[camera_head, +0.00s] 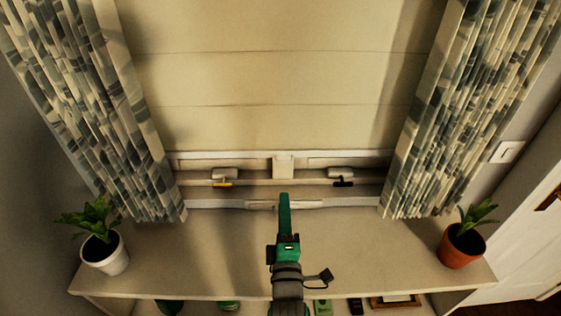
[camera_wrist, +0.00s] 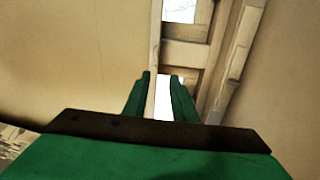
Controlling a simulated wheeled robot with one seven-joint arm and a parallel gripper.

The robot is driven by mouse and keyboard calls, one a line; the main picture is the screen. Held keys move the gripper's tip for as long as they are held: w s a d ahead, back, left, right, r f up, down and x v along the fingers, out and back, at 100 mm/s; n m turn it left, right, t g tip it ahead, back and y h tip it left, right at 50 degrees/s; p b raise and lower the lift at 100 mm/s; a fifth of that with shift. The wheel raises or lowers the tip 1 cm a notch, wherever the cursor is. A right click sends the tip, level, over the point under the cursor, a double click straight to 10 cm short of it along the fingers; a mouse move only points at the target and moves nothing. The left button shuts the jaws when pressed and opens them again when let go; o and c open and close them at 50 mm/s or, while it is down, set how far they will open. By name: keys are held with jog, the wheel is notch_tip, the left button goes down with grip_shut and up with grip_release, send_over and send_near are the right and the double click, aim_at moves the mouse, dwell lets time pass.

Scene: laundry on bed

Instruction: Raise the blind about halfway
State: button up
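The blind (camera_head: 270,80) is a cream fabric panel with horizontal seams. In the head view it hangs low over the window, its lower edge a little above the sill. My gripper (camera_head: 284,198) is in front of the window, below the blind's lower edge in the picture. In the wrist view the blind (camera_wrist: 75,60) fills the left side and its pale edge strip runs down into the gap between my green fingers (camera_wrist: 160,78). The fingers stand apart. Whether they touch the strip cannot be told.
The window frame (camera_head: 285,204) has a yellow handle (camera_head: 222,184) and a dark handle (camera_head: 343,182). Patterned curtains hang left (camera_head: 95,120) and right (camera_head: 455,110). A shelf (camera_head: 350,245) carries a white-potted plant (camera_head: 105,253) and an orange-potted plant (camera_head: 461,246); its middle top is clear.

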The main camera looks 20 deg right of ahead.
jog(key=r+x, duration=0.1)
jog(key=x, duration=1.2)
jog(key=shift+s+d, duration=0.2)
jog(key=shift+r, duration=0.15)
jog(key=shift+w, duration=0.1)
jog(key=c, duration=0.5)
jog(key=shift+d, duration=0.15)
grip_shut()
jog(key=shift+s+d+h, duration=0.15)
jog(key=shift+s+h, duration=0.1)
jog(key=shift+h, duration=0.15)
